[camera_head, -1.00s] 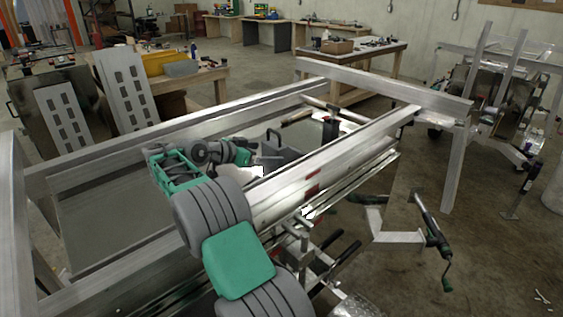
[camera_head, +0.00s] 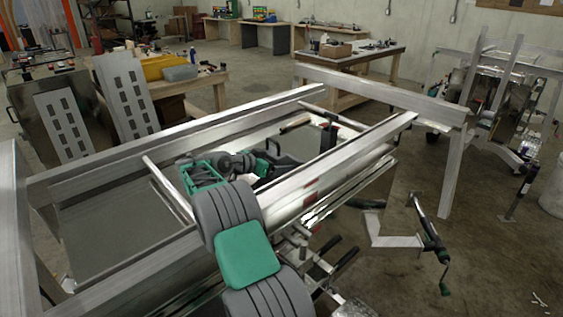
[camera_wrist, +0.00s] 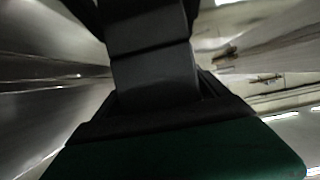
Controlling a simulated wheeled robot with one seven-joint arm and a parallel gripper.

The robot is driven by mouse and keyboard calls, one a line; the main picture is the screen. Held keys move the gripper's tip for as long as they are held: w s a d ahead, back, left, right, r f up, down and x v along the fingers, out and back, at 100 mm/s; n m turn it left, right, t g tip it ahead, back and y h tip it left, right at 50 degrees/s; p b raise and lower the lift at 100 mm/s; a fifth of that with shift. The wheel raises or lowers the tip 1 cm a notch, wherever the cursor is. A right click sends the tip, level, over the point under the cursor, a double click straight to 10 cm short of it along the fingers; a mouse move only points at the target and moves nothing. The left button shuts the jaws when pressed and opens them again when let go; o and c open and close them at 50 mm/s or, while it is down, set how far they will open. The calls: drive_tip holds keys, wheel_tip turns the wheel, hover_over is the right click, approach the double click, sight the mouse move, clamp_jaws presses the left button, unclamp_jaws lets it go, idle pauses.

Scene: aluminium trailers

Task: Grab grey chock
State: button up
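A dark grey object that looks like the grey chock (camera_head: 286,166) is inside the trailer frame in the head view, just beyond my gripper (camera_head: 270,165). It is partly hidden by my gripper and the near rail. My green and dark grey arm reaches over that rail. The gripper is at or very near the chock; I cannot tell whether they touch. In the wrist view a dark grey stepped block (camera_wrist: 152,65) fills the middle above my green and black wrist. I cannot tell whether it is the chock or part of my gripper, and the finger opening is not clear.
The near aluminium rail (camera_head: 345,158) runs under my arm, and the far rail (camera_head: 190,128) lies behind. A dark post (camera_head: 328,136) stands right of the chock. A crank jack (camera_head: 432,240) stands at the right. A wooden table (camera_head: 352,58) is at the back.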

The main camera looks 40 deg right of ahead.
drive_tip(key=shift+r, duration=0.1)
drive_tip(key=c, duration=1.7)
drive_tip(key=shift+r, duration=0.15)
